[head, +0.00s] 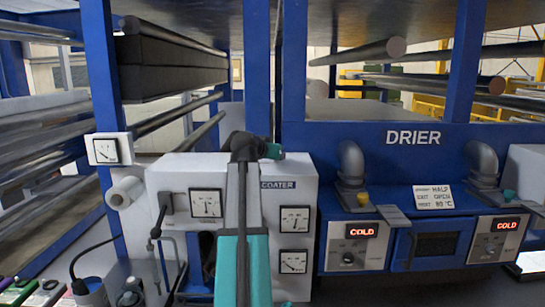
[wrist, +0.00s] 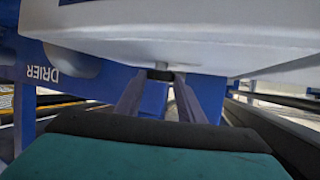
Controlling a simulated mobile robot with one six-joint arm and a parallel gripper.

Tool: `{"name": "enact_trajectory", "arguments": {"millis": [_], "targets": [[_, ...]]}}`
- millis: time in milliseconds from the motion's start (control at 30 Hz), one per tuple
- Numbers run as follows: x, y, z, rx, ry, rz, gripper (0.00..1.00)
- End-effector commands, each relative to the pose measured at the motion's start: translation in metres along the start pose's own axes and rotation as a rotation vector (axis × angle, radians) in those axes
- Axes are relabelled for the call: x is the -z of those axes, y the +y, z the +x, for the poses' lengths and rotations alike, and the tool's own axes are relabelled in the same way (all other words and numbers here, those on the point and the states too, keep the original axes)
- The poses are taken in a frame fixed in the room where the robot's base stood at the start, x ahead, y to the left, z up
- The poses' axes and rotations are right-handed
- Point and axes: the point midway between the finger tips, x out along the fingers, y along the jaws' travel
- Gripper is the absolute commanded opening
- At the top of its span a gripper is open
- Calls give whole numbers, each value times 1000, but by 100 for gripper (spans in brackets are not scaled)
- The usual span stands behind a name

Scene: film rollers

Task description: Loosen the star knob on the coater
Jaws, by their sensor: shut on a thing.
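The coater (head: 163,178) is a white box with dial gauges in the middle of the head view, behind my teal and black arm. My gripper (wrist: 163,76) shows in the wrist view, its two fingers closing in on a small dark piece, the star knob (wrist: 160,74), under the edge of a white housing (wrist: 200,35). Only a dark sliver of the knob shows, so its star shape and turn cannot be told.
The blue drier (head: 400,170) stands right of the coater, with grey elbow ducts (head: 352,165) and red COLD displays (head: 362,231). A white roll (head: 125,192) and pipes are at the coater's left. Blue posts (head: 100,80) and long rollers (head: 365,52) surround the area.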

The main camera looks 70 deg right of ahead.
Motion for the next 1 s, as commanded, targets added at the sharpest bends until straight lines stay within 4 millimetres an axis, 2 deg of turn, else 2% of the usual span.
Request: {"name": "enact_trajectory", "arguments": {"millis": [600,1000], "targets": [[2,8,1,271,3,-110,13],[2,11,2,377,3,-155,13]]}}
